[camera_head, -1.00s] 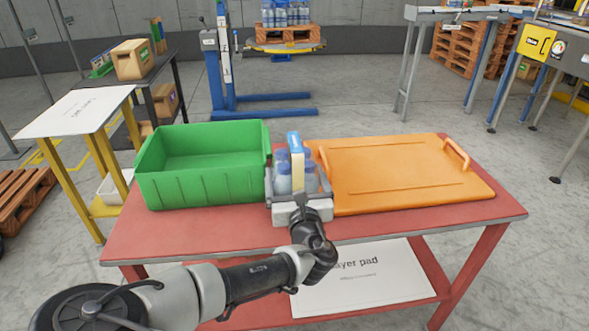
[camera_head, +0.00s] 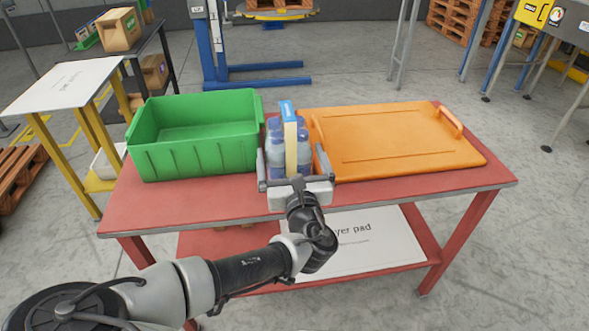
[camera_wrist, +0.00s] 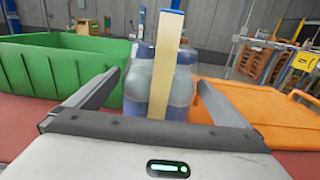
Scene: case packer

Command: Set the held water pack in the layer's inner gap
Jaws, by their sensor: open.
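The water pack (camera_head: 276,150), clear bottles with blue tint and an upright cream strip with a blue top, stands upright on the red table between a green bin and an orange board. It also shows in the wrist view (camera_wrist: 180,88), straight ahead. My gripper (camera_head: 291,158) is open, one finger on each side of the pack. In the wrist view (camera_wrist: 160,82) gaps show between the fingers and the bottles. The pack's base is hidden behind my gripper. No layer with an inner gap can be made out; only the edge of a pallet (camera_head: 270,15) shows at the top.
The green bin (camera_head: 195,158) stands close at the left and the orange board (camera_head: 395,145) lies close at the right. The red table's (camera_head: 420,183) front strip is clear. A layer pad (camera_head: 370,245) lies on the lower shelf. A blue lift (camera_head: 262,82) stands behind.

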